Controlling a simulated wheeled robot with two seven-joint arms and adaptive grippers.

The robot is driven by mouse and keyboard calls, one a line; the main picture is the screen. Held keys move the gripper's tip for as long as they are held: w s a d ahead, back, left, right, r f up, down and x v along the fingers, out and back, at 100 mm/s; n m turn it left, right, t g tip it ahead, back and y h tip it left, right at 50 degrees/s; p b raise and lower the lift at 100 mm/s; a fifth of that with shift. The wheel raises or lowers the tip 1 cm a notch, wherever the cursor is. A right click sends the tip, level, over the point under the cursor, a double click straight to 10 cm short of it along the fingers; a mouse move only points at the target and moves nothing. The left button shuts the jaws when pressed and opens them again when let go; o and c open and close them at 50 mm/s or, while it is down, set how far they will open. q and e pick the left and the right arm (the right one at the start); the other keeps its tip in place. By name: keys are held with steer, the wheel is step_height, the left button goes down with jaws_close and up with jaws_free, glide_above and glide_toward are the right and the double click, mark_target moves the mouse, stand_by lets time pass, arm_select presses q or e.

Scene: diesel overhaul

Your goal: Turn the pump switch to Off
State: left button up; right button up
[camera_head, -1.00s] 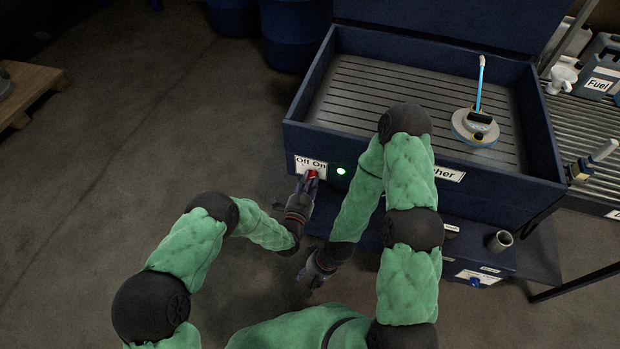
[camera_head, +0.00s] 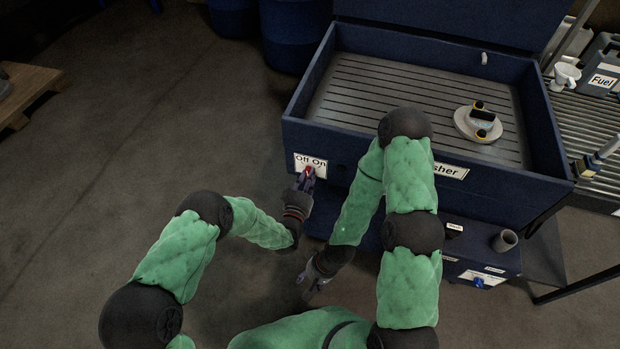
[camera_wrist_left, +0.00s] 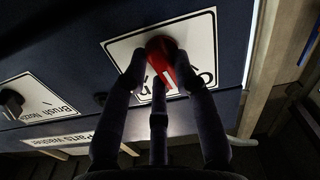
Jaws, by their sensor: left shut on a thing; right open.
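The red pump switch (camera_head: 309,170) sits on a white "Off On" plate (camera_head: 311,161) on the front of the blue parts washer (camera_head: 420,160). In the left wrist view, the switch (camera_wrist_left: 165,58) is a round red knob with a white mark. My left gripper (camera_head: 307,179) is shut on it, its dark fingers around the knob in the left wrist view (camera_wrist_left: 160,84). The fingers hide part of the plate's lettering. No lit lamp shows beside the plate. My right gripper (camera_head: 313,284) is open and empty, low in front of the washer.
A round grey part (camera_head: 478,126) with a black piece lies in the washer's ribbed basin, below a small nozzle (camera_head: 484,59). A "Fuel" can (camera_head: 602,76) and a white funnel (camera_head: 565,76) stand on the right rack.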

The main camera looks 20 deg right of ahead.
arm_select(q)
steer(key=n, duration=0.3)
steer(key=n+b, duration=0.1)
steer(key=shift+w+a+r+n, duration=0.3)
steer(key=shift+w+n, duration=0.1)
steer(key=shift+n, duration=1.2)
steer(key=o, duration=1.4)
steer(key=shift+s+d+f, duration=0.1)
steer(key=shift+s+f, duration=0.1)
steer(key=shift+s, duration=0.05)
steer(key=shift+c, duration=0.2)
steer(key=shift+s, duration=0.1)
steer(key=p+v, duration=0.1)
steer(key=v, duration=0.6)
